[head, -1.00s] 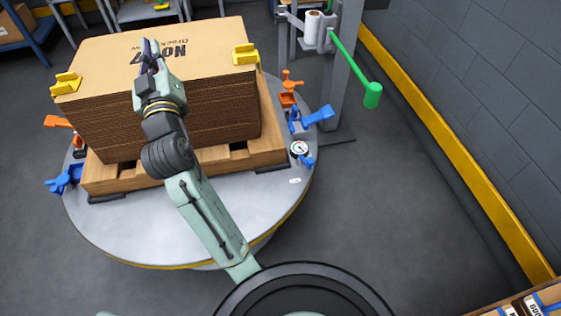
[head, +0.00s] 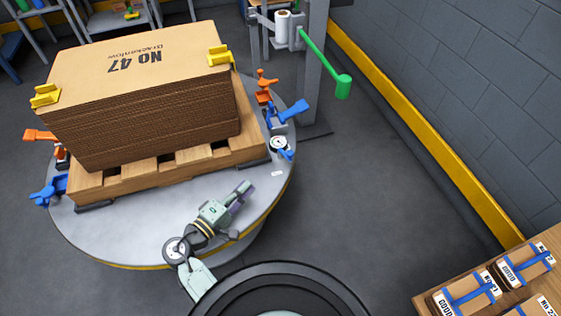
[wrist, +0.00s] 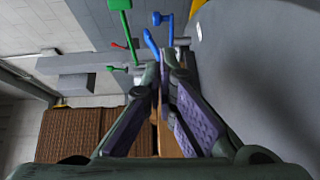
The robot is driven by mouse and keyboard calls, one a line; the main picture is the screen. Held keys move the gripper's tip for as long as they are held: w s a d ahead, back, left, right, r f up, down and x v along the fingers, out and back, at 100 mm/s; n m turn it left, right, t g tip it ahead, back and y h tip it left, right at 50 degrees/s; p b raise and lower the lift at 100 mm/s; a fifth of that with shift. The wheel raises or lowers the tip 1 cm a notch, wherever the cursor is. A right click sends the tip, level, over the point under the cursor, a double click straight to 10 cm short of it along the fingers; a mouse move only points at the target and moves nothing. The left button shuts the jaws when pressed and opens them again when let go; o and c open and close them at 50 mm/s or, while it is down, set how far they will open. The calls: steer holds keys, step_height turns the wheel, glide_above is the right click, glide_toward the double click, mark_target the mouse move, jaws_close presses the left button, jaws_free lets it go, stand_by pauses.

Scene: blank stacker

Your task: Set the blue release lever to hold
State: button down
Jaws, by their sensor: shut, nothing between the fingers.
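A small blue lever (head: 284,154) sits beside a round white gauge (head: 279,143) on the right edge of the grey turntable (head: 150,225). A larger blue lever clamp (head: 290,112) stands just behind it, and another blue one (head: 45,192) is at the left edge. I cannot tell which is the release lever, nor read any setting. My gripper (head: 248,188) is shut and empty, low over the front right of the turntable, apart from the gauge. In the wrist view, a blue lever (wrist: 151,42) shows just beyond my fingertips (wrist: 163,62).
A cardboard stack (head: 140,110) with yellow corner pieces stands on a wooden pallet (head: 170,172). Orange clamps (head: 264,88) flank it. A green lever (head: 342,85) hangs from a grey post at the back. Boxes (head: 470,292) lie at lower right. Floor right of the turntable is clear.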

mark_target(288, 157)
steer(key=shift+s+d+f+h, duration=0.3)
steer(key=shift+s+d+h, duration=0.2)
steer(key=shift+s+d, duration=0.2)
steer(key=shift+w, duration=0.1)
steer(key=x, duration=1.4)
steer(key=shift+b, duration=0.3)
steer(key=shift+d+f+n+y, duration=0.1)
steer(key=shift+d+n+y, duration=0.2)
steer(key=shift+y, duration=0.1)
